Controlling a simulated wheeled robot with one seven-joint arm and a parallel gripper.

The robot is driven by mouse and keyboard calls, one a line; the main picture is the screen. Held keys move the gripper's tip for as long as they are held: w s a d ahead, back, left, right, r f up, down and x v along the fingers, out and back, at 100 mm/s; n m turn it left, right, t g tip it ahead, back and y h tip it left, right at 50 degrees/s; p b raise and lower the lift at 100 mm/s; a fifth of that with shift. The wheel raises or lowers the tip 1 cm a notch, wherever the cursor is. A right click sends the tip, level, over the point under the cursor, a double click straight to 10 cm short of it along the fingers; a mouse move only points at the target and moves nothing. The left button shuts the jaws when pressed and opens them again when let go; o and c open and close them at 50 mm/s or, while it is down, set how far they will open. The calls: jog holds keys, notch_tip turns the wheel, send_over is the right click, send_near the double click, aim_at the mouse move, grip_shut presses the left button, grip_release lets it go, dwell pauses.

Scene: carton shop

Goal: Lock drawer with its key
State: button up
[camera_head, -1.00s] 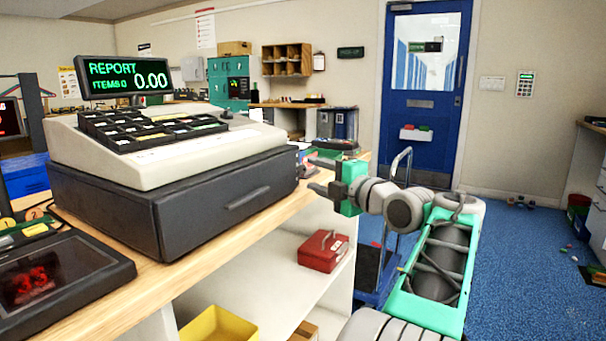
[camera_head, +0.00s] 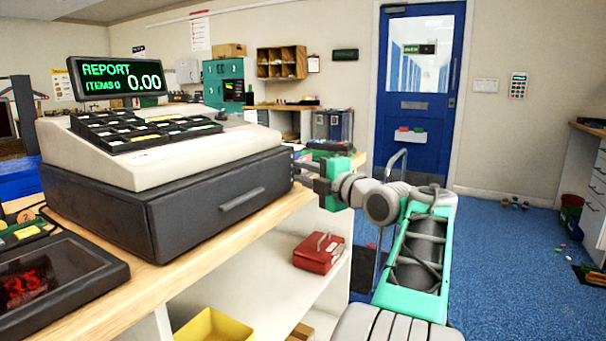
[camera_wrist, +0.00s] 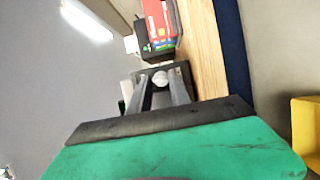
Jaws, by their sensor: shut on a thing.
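The dark grey cash drawer (camera_head: 185,218) sits shut on the wooden counter beneath the cream register (camera_head: 150,165). Its slim handle (camera_head: 243,200) is on the front face. My gripper (camera_head: 300,170) is at the drawer's right end, its fingertips overlapping or just beside that edge. In the wrist view my gripper (camera_wrist: 160,88) has its two grey fingers close together around a small pale round piece, probably the key (camera_wrist: 160,78). The key is too small to make out in the head view. I cannot see the keyhole, or whether the key is in it.
The wooden counter (camera_head: 150,275) runs under the drawer. A red box (camera_head: 318,253) is on the shelf below, with a yellow bin (camera_head: 212,326) nearer. The yellow bin also shows in the wrist view (camera_wrist: 305,125). The blue floor (camera_head: 500,260) at right is mostly open.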

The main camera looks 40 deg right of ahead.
grip_shut()
jog(key=shift+r+m+p, duration=0.2)
jog(key=shift+m+p, duration=0.1)
jog(key=shift+p, duration=0.15)
jog(key=shift+f+m+g, duration=0.15)
jog(key=shift+m+g, duration=0.15)
jog(key=shift+m, duration=0.1)
jog(key=o, duration=0.9)
grip_release()
